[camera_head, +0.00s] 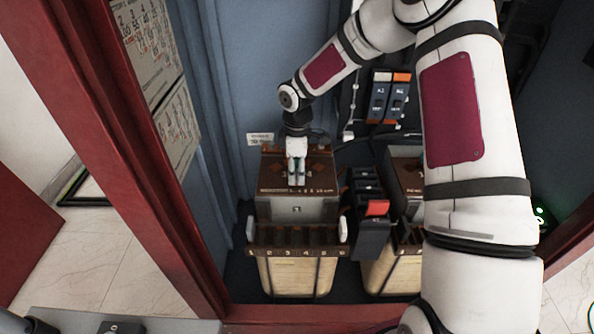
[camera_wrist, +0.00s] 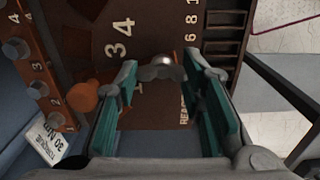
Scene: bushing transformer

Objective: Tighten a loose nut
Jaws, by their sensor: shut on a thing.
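A transformer (camera_head: 297,209) with a brown top panel and a pale coil stands inside the cabinet in the head view. My gripper (camera_head: 296,181) points down onto its brown top. In the wrist view my gripper (camera_wrist: 166,82), with green inner pads, is shut on a grey metal nut (camera_wrist: 162,70) at the brown panel (camera_wrist: 140,30). The fingertips partly hide the nut, and its thread and seating cannot be seen. Several grey hex nuts (camera_wrist: 40,89) sit along a numbered brown strip at the left of the wrist view.
An orange-brown knob (camera_wrist: 87,97) is close beside my left finger. The red cabinet frame (camera_head: 135,165) and blue wall (camera_head: 248,75) bound the space.

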